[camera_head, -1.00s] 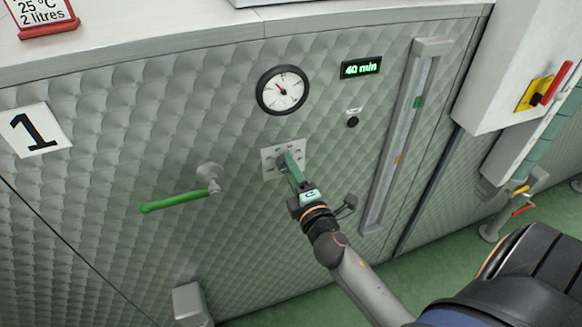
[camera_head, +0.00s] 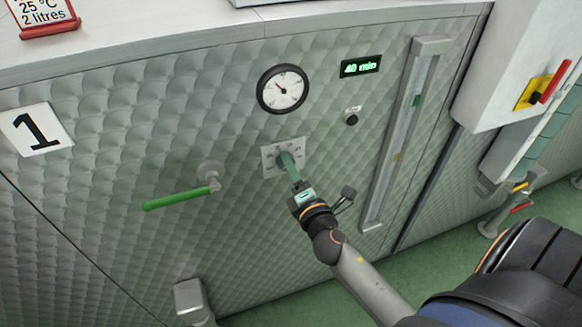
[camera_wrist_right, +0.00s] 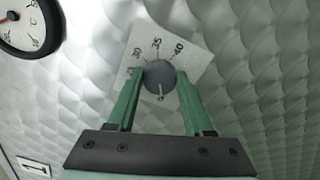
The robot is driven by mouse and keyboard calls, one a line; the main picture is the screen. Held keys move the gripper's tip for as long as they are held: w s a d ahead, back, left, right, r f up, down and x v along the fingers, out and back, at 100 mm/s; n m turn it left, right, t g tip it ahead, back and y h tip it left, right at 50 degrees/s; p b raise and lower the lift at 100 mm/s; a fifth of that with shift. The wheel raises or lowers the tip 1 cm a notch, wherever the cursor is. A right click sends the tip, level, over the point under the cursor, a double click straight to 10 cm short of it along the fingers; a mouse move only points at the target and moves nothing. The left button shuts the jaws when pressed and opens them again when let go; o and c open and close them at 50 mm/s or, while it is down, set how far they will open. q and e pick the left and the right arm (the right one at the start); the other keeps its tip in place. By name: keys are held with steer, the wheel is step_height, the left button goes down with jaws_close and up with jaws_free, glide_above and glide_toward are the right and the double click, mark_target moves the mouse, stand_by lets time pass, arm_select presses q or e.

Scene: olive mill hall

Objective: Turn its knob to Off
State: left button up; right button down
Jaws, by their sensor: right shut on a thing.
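The round grey knob (camera_wrist_right: 160,74) sits on a pale square dial plate (camera_wrist_right: 190,55) marked 30, 35 and 40, with another mark partly covered. A small white line on the knob points down in the right wrist view. The plate also shows in the head view (camera_head: 268,161). My right gripper (camera_wrist_right: 160,86) is shut on the knob, one green finger on each side. In the head view the right gripper (camera_head: 290,166) reaches the plate from below right and hides much of the knob. The Off mark cannot be read. My left gripper is not in view.
A green-handled lever (camera_head: 180,198) juts out at left. A vertical sight strip (camera_head: 400,140) stands at right.

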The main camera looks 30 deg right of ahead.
steer(key=shift+c, duration=1.5)
jaws_free()
steer(key=b+v, duration=0.4)
steer(key=v, duration=0.8)
steer(key=shift+s, duration=0.25)
steer(key=s+a+f+m+g+y+p, duration=0.1)
steer(key=s+a+f+m+g+y, duration=0.1)
steer(key=f+m, duration=0.3)
steer(key=s+a+f+m+g+y+p, duration=0.1)
steer(key=s+a+f+m+g+y, duration=0.1)
steer(key=f+m, duration=0.4)
steer(key=s+a+f+m+g+y+p, duration=0.1)
steer(key=a+f+m, duration=0.5)
steer(key=f, duration=0.6)
steer(key=s+g+y, duration=0.1)
steer(key=s+g, duration=0.1)
steer(key=g, duration=0.1)
steer(key=shift+s+y, duration=0.3)
steer(key=shift+y, duration=0.1)
